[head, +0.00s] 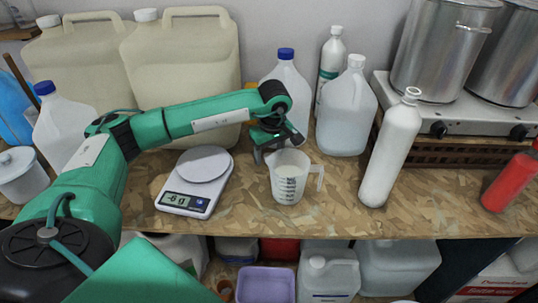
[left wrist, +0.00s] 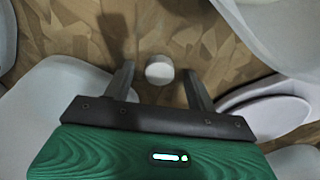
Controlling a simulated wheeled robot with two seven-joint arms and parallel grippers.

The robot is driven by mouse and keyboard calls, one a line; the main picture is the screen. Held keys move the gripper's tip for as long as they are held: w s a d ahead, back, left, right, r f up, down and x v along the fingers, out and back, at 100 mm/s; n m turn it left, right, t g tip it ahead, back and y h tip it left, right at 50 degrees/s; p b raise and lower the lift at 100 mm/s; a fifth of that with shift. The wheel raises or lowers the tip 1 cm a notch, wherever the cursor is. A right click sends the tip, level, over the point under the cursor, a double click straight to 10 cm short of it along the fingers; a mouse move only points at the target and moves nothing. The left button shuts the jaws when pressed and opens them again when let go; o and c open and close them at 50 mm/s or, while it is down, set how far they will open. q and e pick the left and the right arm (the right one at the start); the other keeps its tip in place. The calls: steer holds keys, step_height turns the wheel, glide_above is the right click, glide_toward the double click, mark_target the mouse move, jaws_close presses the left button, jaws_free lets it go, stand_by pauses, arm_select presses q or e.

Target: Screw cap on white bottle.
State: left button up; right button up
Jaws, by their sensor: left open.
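The slender white bottle (head: 391,152) stands upright, right of centre on the table in the head view. Its narrow neck shows at the top, and I see no separate cap on it. A small round white cap (left wrist: 159,70) lies on the patterned tabletop in the left wrist view, apparently between or just beyond my open fingers. In the head view I cannot make out this cap; it is hidden behind my gripper or the measuring jug. My left gripper (head: 279,151) points down behind the jug. Its two fingers also show apart in the left wrist view (left wrist: 158,82). My right gripper is not seen.
A measuring jug (head: 289,184) stands in front of my left gripper, and a scale (head: 188,200) is left of it. A white jug (head: 346,112) and a blue-capped jug (head: 290,83) stand behind. A hotplate (head: 450,115) with pots and a red object (head: 511,184) are at right.

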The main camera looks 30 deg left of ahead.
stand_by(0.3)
arm_select(q)
steer(key=c, duration=1.1)
steer(key=shift+o, duration=0.2)
